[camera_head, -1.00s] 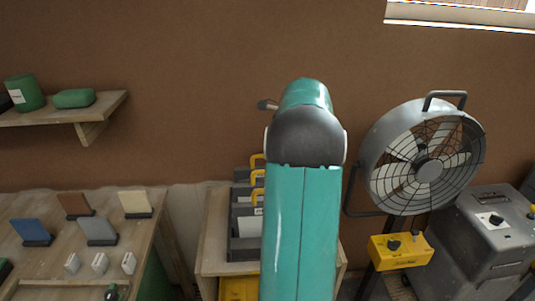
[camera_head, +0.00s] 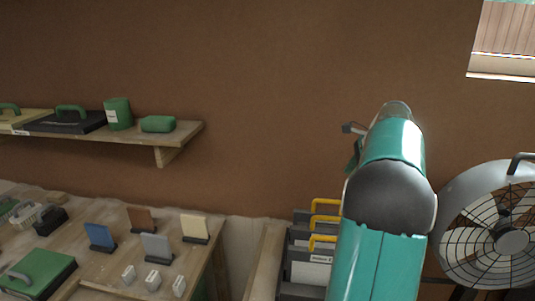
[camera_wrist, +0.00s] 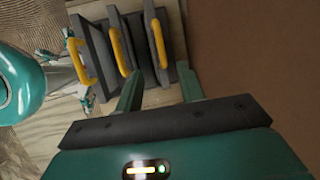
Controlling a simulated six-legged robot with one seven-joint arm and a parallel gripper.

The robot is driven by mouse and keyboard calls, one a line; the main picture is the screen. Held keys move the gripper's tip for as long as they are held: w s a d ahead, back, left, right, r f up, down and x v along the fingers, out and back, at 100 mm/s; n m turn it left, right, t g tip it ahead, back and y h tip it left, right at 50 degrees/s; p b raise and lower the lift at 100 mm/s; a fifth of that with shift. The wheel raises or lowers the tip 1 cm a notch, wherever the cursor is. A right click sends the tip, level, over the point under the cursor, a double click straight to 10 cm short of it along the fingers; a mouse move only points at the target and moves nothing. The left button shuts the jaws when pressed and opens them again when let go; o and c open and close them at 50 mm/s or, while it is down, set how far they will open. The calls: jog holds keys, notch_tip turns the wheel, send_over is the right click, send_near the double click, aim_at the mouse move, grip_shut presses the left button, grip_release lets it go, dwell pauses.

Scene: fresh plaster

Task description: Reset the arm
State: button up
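My teal arm (camera_head: 375,250) rises at the right of the head view, bent at a dark grey joint. My gripper is mostly hidden behind the arm there. In the wrist view my gripper (camera_wrist: 159,74) shows two teal fingers set apart with nothing held between them. Just beyond the fingertips are several dark slabs with yellow handles (camera_wrist: 127,42), standing side by side on a wooden surface. I cannot tell whether the fingers touch them. The same yellow-handled slabs (camera_head: 312,240) stand left of my arm in the head view.
A grey fan (camera_head: 495,230) stands close right of my arm. A wooden table (camera_head: 75,235) at left holds small coloured panels, white blocks and a green case (camera_head: 38,272). A wall shelf (camera_head: 180,138) carries green containers. The brown wall above is clear.

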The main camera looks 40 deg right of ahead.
jog(key=w+a+r+n, duration=0.2)
jog(key=a+n, duration=0.4)
jog(key=a, duration=0.9)
jog(key=w+a+r+n, duration=0.15)
jog(key=a+n, duration=0.55)
jog(key=a, duration=0.9)
jog(key=s+a+f+n, duration=0.4)
jog(key=s+a+n, duration=0.2)
jog(key=a, duration=0.3)
jog(key=s+a+f+n+h, duration=0.1)
jog(key=s+a+f+n, duration=0.3)
jog(key=a+n, duration=0.4)
jog(key=shift+s+a+t, duration=0.4)
jog(key=shift+s+a, duration=0.5)
jog(key=shift+a, duration=0.35)
jog(key=shift+d, duration=0.1)
